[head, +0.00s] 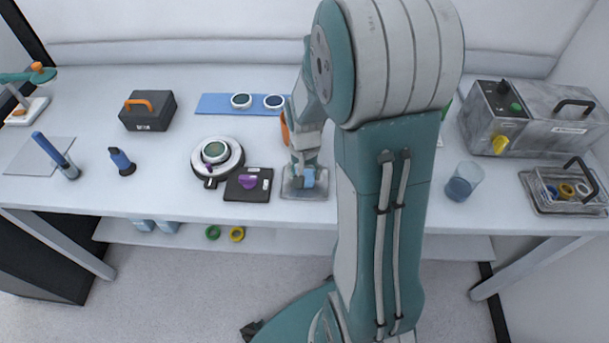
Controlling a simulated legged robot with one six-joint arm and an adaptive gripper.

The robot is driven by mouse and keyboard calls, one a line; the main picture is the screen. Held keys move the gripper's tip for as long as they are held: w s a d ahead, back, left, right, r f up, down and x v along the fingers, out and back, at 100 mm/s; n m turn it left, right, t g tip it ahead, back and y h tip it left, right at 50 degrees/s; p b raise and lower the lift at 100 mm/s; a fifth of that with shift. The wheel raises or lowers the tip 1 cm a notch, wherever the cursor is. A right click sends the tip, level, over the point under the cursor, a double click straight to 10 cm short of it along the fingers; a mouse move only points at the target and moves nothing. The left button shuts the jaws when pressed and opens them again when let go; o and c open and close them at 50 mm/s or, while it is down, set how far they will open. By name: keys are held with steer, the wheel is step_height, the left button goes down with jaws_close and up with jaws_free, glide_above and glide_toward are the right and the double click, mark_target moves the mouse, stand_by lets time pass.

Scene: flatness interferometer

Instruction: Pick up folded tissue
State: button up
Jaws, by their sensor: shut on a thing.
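My gripper (303,166) points down over a shallow grey tray (318,194) near the front edge of the bench. It is shut on a small light-blue piece (308,178), which looks like the folded tissue. The piece is low over the tray; I cannot tell whether it still touches it. My gripper and wrist hide part of the tissue and the back of the tray.
A black plate with a purple item (247,183) lies just left of the tray. A round stage (217,157) stands beyond it. A blue mat (216,104) with two round optics lies behind. A beaker (463,181) and a grey instrument (530,120) stand right.

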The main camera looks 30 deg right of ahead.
mark_target(305, 172)
steer(key=shift+r, duration=0.25)
step_height(305, 172, up, 2)
steer(key=shift+r, duration=0.25)
steer(key=s+a+r, duration=0.2)
steer(key=s+r, duration=0.8)
steer(key=s, duration=0.3)
steer(key=shift+s+a, duration=0.35)
steer(key=shift+s, duration=0.05)
